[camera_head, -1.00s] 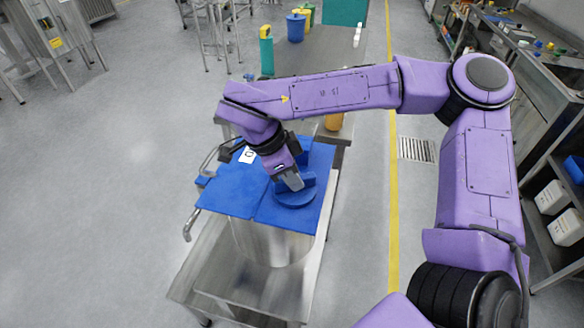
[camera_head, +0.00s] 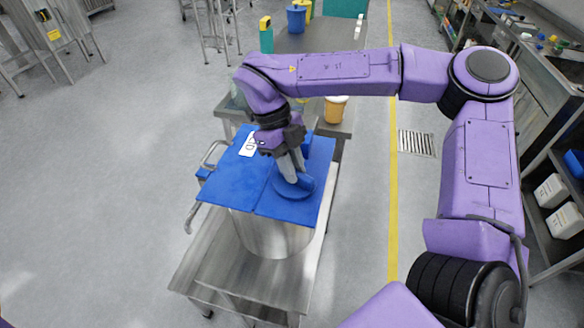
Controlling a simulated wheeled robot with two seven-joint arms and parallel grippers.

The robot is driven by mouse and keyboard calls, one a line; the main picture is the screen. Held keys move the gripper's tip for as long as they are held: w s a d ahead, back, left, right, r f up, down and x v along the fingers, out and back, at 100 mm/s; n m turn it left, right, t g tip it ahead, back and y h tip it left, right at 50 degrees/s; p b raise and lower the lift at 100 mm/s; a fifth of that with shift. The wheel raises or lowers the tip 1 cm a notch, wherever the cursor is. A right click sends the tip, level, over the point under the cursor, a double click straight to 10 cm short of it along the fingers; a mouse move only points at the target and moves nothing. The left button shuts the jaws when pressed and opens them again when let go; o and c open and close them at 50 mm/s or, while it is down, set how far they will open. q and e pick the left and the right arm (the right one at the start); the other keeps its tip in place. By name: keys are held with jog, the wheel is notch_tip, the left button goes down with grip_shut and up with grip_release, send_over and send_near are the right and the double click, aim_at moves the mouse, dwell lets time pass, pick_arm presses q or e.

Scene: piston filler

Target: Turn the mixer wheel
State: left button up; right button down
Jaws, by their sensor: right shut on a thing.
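The mixer wheel is a round blue disc (camera_head: 293,189) on the blue lid (camera_head: 226,179) of a steel vessel (camera_head: 262,235). My right gripper (camera_head: 292,178) reaches down from above and is shut on the raised part of the wheel. The fingers and wrist hide part of the wheel and the lid behind it. My left gripper is not in view.
The vessel stands on a steel table (camera_head: 218,262) with bent metal handles (camera_head: 192,216) at its left. Behind is a bench (camera_head: 335,40) with a blue container (camera_head: 296,19) and a yellow-orange tub (camera_head: 335,108). Shelving stands at the right.

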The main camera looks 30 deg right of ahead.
jog(key=shift+s+f+m+y+b, duration=0.15)
jog(key=shift+f+m+y+b, duration=0.2)
jog(key=shift+m, duration=0.65)
jog(key=c, duration=1)
grip_release()
jog(key=shift+c, duration=0.2)
jog(key=shift+d+r, duration=0.1)
jog(key=shift+r, duration=0.05)
jog(key=shift+w+r, duration=0.15)
jog(key=shift+w, duration=0.05)
jog(key=v, duration=1)
jog(key=shift+w, duration=0.15)
